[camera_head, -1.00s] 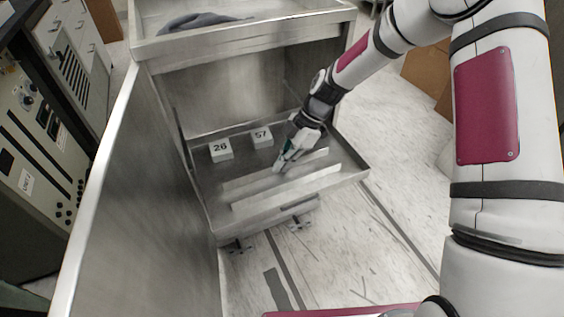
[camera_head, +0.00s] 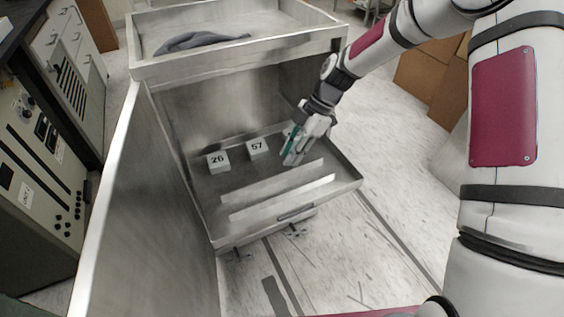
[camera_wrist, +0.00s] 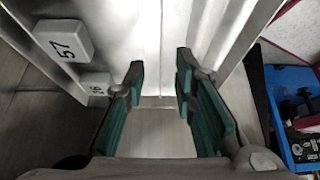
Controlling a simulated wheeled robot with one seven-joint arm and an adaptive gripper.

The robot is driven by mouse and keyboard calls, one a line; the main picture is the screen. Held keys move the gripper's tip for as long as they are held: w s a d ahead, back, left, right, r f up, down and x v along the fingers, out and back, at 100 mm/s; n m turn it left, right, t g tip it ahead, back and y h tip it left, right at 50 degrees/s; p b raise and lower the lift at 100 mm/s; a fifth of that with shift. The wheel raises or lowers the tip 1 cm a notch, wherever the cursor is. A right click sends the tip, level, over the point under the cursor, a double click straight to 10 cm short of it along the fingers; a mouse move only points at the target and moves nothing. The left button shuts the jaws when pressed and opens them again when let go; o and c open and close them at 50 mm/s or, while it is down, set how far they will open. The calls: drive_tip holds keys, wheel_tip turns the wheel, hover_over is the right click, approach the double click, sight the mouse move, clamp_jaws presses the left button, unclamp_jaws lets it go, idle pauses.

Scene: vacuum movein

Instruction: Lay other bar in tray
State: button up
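Two long pale metal bars lie side by side in the lower tray (camera_head: 347,178) of a metal cart, a farther bar (camera_head: 272,182) and a nearer bar (camera_head: 285,197). My gripper (camera_head: 293,158) is over the tray, just behind the right end of the farther bar and apart from it. In the wrist view my gripper (camera_wrist: 158,80) is open, with nothing between its teal-padded fingers. Two white blocks marked 26 (camera_head: 218,161) and 57 (camera_head: 257,147) stand at the back of the tray. In the wrist view I cannot clearly tell the bars from the tray's metal.
The cart's upper tray (camera_head: 300,48) holds a dark grey cloth (camera_head: 200,42) above. A tall metal panel (camera_head: 150,190) stands along the left. Cardboard boxes (camera_head: 425,72) are at the back right. A blue bin (camera_wrist: 285,105) shows in the wrist view.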

drive_tip(key=shift+p+v, duration=0.45)
drive_tip(key=shift+v, duration=1.65)
drive_tip(key=s+d+r+m+t+h, duration=0.1)
drive_tip(key=s+d+r+m+h, duration=0.3)
drive_tip(key=s+r, duration=0.5)
drive_tip(key=s+d+r+m+h, duration=0.1)
drive_tip(key=s+d+r+m, duration=0.2)
drive_tip(key=s+r+m, duration=0.5)
drive_tip(key=s+d+r+m, duration=0.2)
drive_tip(key=s+m, duration=0.3)
drive_tip(key=s, duration=0.6)
drive_tip(key=s+d+r+m+t, duration=0.1)
drive_tip(key=s+m, duration=0.4)
drive_tip(key=s, duration=0.6)
drive_tip(key=shift+s+d+r+m+t+h, duration=0.25)
drive_tip(key=shift+d+r+m+t+h, duration=0.05)
drive_tip(key=shift+d+r, duration=0.35)
